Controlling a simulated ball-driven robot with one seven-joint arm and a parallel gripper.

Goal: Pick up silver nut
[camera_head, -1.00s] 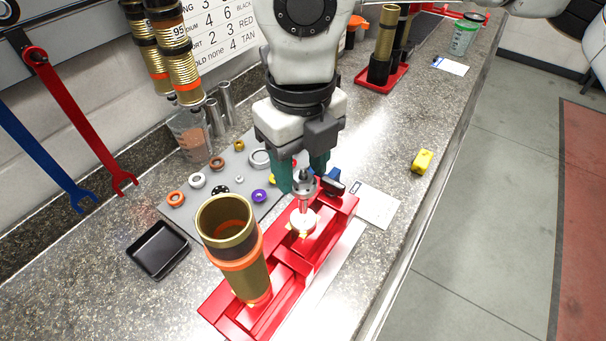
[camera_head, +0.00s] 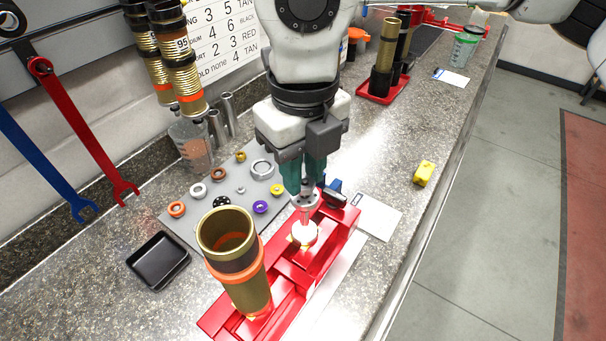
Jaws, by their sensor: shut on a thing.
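My gripper (camera_head: 308,187), with teal fingers, points down at the upper end of a silver shaft assembly (camera_head: 304,208). It is shut at the top of this assembly, where the silver nut seems to be. The nut is too small and too covered by the fingers to make out. The shaft stands upright in a red fixture (camera_head: 290,270) with a pale round piece (camera_head: 304,233) at its foot. A small silver ring (camera_head: 241,189) lies apart on the grey mat (camera_head: 190,228).
A wide brass-coloured cylinder (camera_head: 240,262) stands in the fixture's near end. A black tray (camera_head: 158,261) is at left. Orange, white, purple and yellow rings lie on the mat. A yellow block (camera_head: 424,172) sits at right, with clear counter around it.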

